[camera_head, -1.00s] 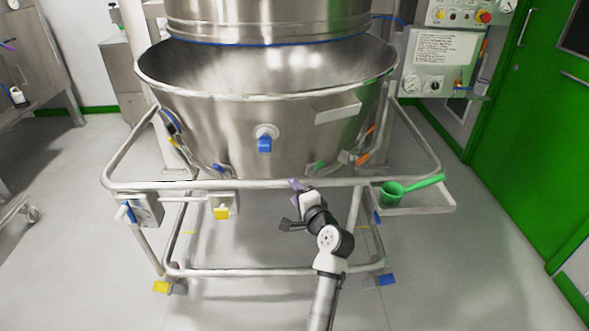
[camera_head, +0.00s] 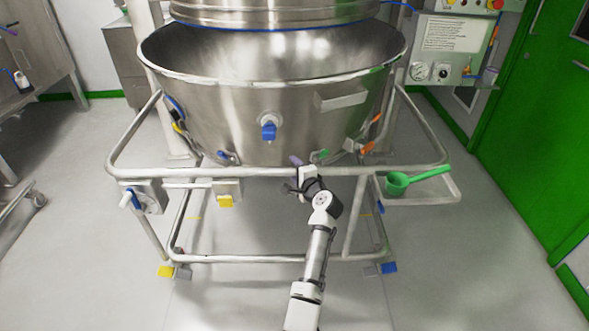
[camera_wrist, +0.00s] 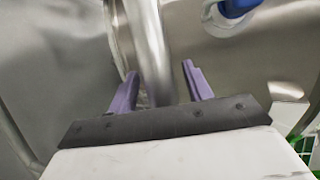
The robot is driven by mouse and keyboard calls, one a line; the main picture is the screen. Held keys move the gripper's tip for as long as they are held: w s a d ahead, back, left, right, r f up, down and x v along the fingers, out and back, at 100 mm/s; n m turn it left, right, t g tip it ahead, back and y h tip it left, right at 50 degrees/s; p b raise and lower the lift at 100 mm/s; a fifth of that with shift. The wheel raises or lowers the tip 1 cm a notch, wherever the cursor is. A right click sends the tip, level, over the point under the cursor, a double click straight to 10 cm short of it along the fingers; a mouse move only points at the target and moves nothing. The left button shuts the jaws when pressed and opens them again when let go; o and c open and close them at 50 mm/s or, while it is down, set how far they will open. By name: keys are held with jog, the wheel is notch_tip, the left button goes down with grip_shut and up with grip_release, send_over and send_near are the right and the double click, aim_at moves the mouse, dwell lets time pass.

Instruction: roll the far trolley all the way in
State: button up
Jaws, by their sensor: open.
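The trolley's tubular steel frame (camera_head: 420,167) carries a large steel bowl (camera_head: 220,115) under a steel cylinder. Its front rail runs across the middle of the head view. My gripper (camera_head: 296,170) is at this rail, right of its centre, with the arm reaching up from below. In the wrist view my gripper (camera_wrist: 165,88) is open, its two purple fingers on either side of a steel tube (camera_wrist: 148,50). I cannot tell whether the fingers touch it. The bowl's blue-handled valve (camera_head: 268,131) shows above the rail.
A green scoop (camera_head: 398,183) lies on a side shelf at the trolley's right. Yellow (camera_head: 166,271) and blue (camera_head: 388,267) pedals sit at its lower corners. A control panel (camera_head: 448,48) and green door (camera_head: 530,110) stand at right. The front floor is clear.

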jog(key=shift+w+a, duration=0.15)
jog(key=shift+w, duration=0.25)
grip_shut()
